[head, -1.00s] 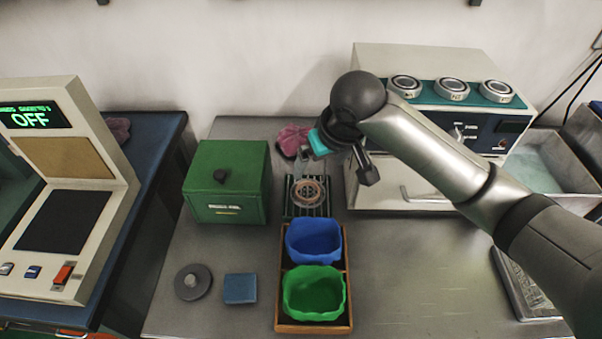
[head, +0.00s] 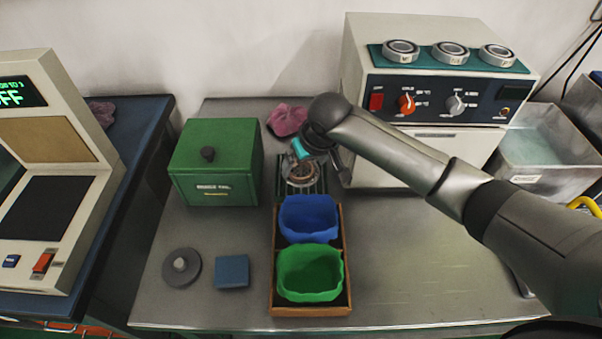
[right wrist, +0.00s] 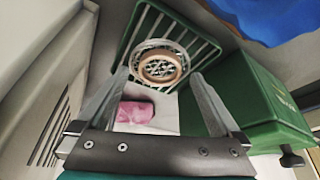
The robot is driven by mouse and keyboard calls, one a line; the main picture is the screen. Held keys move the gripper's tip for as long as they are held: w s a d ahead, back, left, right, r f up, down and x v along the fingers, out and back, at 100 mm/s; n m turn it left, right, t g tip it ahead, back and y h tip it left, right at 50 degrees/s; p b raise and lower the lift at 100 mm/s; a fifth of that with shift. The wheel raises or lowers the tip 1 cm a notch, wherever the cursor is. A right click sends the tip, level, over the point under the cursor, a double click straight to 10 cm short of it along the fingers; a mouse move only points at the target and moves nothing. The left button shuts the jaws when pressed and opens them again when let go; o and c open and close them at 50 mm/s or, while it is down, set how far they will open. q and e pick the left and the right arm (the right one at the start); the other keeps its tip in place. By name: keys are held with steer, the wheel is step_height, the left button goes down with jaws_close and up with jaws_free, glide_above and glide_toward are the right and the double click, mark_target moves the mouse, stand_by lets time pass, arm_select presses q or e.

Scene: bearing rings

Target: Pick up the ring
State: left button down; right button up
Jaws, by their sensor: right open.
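A bearing ring with a coppery band and a silvery outer rim lies on a green slatted rack (head: 318,190). In the head view the ring (head: 302,182) is partly hidden by my right gripper (head: 297,160), which is just above it. In the right wrist view the ring (right wrist: 160,82) lies between the two fingertips of my open right gripper (right wrist: 158,76), and the rack (right wrist: 126,48) shows around it. The fingers hold nothing; whether they touch the ring I cannot tell. My left gripper is not in view.
A green box (head: 215,165) stands left of the rack, a cream oven (head: 440,150) with three rings (head: 450,53) on top to the right. A wooden tray (head: 345,255) with blue (head: 309,220) and green (head: 310,275) bins is in front. A pink cloth (head: 287,120) lies behind.

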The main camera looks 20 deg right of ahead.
mark_target(303, 172)
steer(key=shift+x, duration=1)
steer(key=shift+s, duration=0.1)
steer(key=shift+f, duration=0.1)
steer(key=shift+s+f, duration=0.15)
steer(key=c, duration=1.4)
step_height(303, 172, up, 21)
steer(key=p, duration=0.5)
steer(key=shift+w+f, duration=0.2)
steer(key=shift+w, duration=0.1)
